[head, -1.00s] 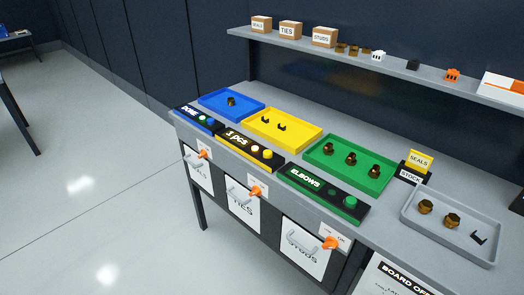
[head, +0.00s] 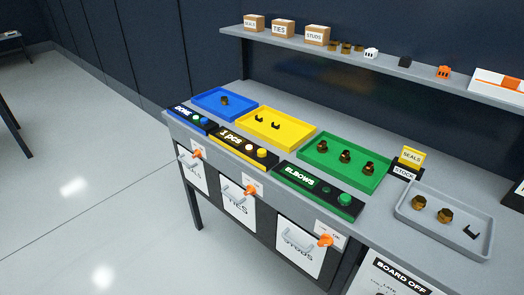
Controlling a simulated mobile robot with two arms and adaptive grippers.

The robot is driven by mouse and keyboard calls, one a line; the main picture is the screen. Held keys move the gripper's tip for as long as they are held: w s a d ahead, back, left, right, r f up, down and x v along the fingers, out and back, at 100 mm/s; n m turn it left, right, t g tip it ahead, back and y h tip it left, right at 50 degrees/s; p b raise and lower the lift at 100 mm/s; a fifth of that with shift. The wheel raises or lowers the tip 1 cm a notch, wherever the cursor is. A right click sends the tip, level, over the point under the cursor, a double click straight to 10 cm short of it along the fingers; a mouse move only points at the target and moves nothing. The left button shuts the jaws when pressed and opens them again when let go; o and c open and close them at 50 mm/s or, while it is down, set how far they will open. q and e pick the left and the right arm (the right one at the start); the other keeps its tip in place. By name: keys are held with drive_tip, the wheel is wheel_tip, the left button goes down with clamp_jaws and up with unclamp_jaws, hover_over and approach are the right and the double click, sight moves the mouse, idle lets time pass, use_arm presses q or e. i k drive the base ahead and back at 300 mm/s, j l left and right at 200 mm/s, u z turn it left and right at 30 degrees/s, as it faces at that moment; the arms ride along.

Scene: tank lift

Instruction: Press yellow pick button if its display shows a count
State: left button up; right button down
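The yellow station's black display panel (head: 243,149) stands in front of the yellow tray (head: 287,130) and reads "1 pcs". Its yellow pick button (head: 262,153) is the right one of two round spots on the panel; a pale lit spot (head: 249,147) is beside it. The yellow tray holds several small black clips (head: 274,125). The blue panel (head: 190,117) reads "DONE", and the green panel (head: 310,185) reads "ELBOWS". Neither of my grippers shows in the head view.
The blue tray (head: 208,97) holds one brown piece, the green tray (head: 362,185) three. A grey tray (head: 410,219) with fittings and a clip lies at right. Drawers with grey handles and orange knobs (head: 250,190) line the bench front. A shelf (head: 350,56) runs above. Floor at left is clear.

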sight(261, 152)
drive_tip(key=i+j+z, duration=0.1)
drive_tip(key=j, duration=0.3)
drive_tip(key=i+j, duration=0.25)
drive_tip(key=j, duration=0.15)
drive_tip(key=i+j+z, duration=0.15)
drive_tip(key=j, duration=0.25)
drive_tip(key=i+j+z, duration=0.1)
drive_tip(key=j, duration=0.3)
drive_tip(key=i+j+z, duration=0.1)
drive_tip(key=j, duration=0.35)
drive_tip(key=i+j, duration=0.15)
drive_tip(key=j, duration=0.3)
drive_tip(key=z, duration=0.05)
